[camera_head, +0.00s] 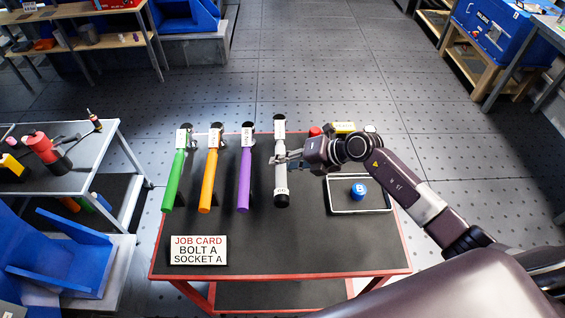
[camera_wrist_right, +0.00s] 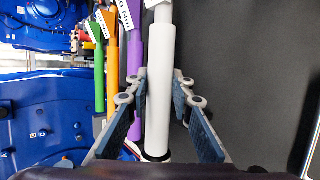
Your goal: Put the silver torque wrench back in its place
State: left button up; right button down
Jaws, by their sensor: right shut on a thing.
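The silver torque wrench (camera_head: 281,180) is at the right end of the row of wrenches on the black table, its label end away from me. My right gripper (camera_head: 281,160) reaches in from the right and is shut on the wrench's shaft. In the right wrist view the pale shaft (camera_wrist_right: 160,70) runs between the two fingers (camera_wrist_right: 160,90). I cannot tell whether the wrench rests on a holder or is slightly lifted. Green (camera_head: 173,180), orange (camera_head: 209,180) and purple (camera_head: 244,180) wrenches lie left of it. My left gripper is out of view.
A job card (camera_head: 198,250) reading "BOLT A SOCKET A" stands at the table's front left. A white-rimmed tray (camera_head: 345,210) with a blue piece marked B (camera_head: 358,189) is on the right. The red-edged table (camera_head: 300,240) is clear in front.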

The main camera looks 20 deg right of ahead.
jog(key=shift+w+f+b, duration=0.1)
jog(key=shift+f+b, duration=0.7)
jog(key=shift+f, duration=0.5)
jog(key=c, duration=1.6)
grip_release()
jog(key=shift+s+f, duration=0.2)
jog(key=shift+f, duration=0.05)
jog(key=shift+v, duration=6.05)
jog(key=shift+r, duration=0.1)
